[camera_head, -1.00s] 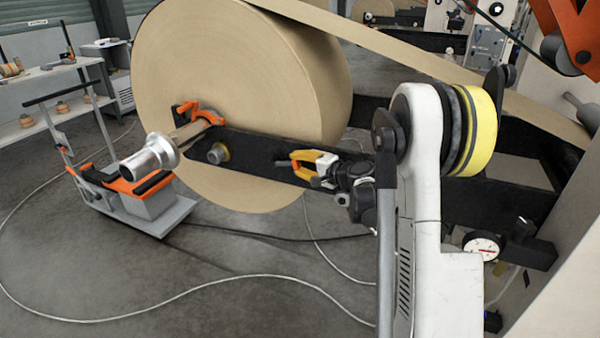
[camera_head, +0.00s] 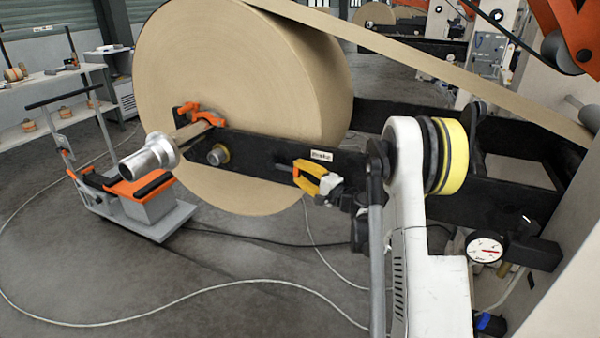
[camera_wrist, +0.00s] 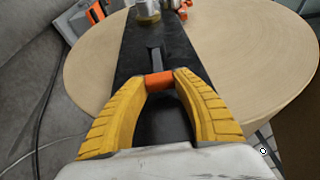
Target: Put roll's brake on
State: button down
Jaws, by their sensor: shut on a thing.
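The large kraft paper roll (camera_head: 225,90) hangs on its shaft, with a silver shaft end (camera_head: 150,157) sticking out at the left. A black arm (camera_head: 262,153) runs along the roll's front face. My gripper (camera_head: 300,177) is at this arm, just below a small white label (camera_head: 321,156). In the wrist view my gripper's yellow fingertips (camera_wrist: 160,80) are shut on an orange handle (camera_wrist: 159,80). A dark lever (camera_wrist: 155,56) extends from the handle along the black arm (camera_wrist: 130,50).
An orange clamp (camera_head: 200,115) sits over the shaft. An orange and grey cart (camera_head: 150,205) stands at the lower left. A dial gauge (camera_head: 485,249) is at the right. Cables (camera_head: 200,290) lie on the floor, which is otherwise open in front.

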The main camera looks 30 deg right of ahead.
jog(key=c, duration=0.9)
grip_release()
jog(key=shift+w+a, duration=0.1)
jog(key=shift+a, duration=0.05)
jog(key=shift+c, duration=0.2)
jog(key=v, duration=1.2)
